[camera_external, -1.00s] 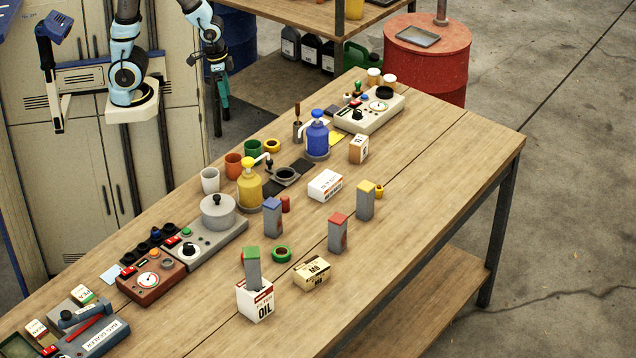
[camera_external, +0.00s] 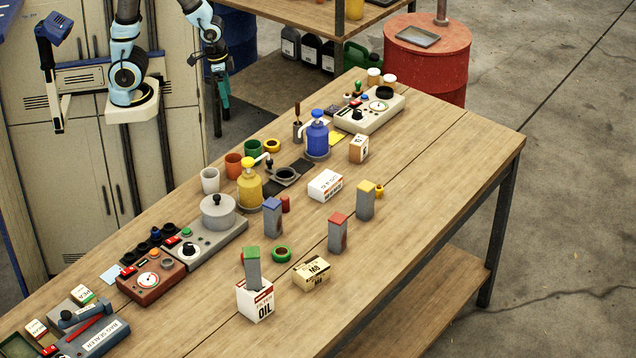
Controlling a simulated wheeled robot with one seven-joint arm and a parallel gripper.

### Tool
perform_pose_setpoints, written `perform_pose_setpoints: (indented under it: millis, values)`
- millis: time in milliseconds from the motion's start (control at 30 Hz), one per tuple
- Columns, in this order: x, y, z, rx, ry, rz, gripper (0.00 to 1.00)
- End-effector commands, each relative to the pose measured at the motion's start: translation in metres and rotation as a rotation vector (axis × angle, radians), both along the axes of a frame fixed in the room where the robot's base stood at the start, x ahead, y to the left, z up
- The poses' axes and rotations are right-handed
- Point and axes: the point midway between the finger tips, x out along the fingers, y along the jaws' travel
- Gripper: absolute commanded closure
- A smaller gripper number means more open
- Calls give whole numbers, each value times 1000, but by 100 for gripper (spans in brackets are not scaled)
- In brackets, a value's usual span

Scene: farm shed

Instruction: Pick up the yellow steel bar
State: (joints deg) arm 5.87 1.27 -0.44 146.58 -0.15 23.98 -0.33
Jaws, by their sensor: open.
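The yellow steel bar (camera_external: 365,203), a grey upright block with a yellow top, stands on the wooden table (camera_external: 455,165) right of the middle. A small yellow ring lies close against its right side. My gripper (camera_external: 221,112) hangs at the upper left, behind the table's far edge, pointing down. It is well away from the bar, open, with nothing seen in it. Its fingertips are small and dark in this view.
A white box (camera_external: 325,185) lies left of the yellow bar. The table's right side is clear.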

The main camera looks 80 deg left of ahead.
Motion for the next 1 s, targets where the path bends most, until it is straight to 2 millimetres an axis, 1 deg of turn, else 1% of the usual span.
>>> perform_pose_setpoints:
  millis: [67, 133, 167, 200, 267, 300, 367, 400, 467, 500, 533, 600, 700, 800, 933, 1000]
  values:
    - [13, -2, -10, 5, -27, -18, 14]
    - [37, -8, -23, 13, -81, -53, 14]
    - [52, -12, -31, 14, -113, -75, 14]
    - [74, -19, -42, 15, -167, -108, 14]
    - [113, -36, -59, 6, -259, -170, 14]
    - [140, -51, -69, -8, -326, -216, 14]
    - [177, -77, -83, -41, -428, -284, 14]
    - [200, -96, -91, -71, -493, -328, 14]
    - [230, -126, -100, -125, -589, -392, 14]
    - [247, -146, -105, -164, -649, -432, 14]
    - [258, -160, -107, -196, -692, -458, 14]
    - [279, -191, -111, -270, -779, -511, 14]
    - [296, -224, -111, -359, -871, -568, 14]
    - [304, -244, -108, -420, -929, -599, 14]
    - [311, -257, -106, -452, -955, -615, 14]
    - [317, -264, -108, -453, -956, -617, 14]
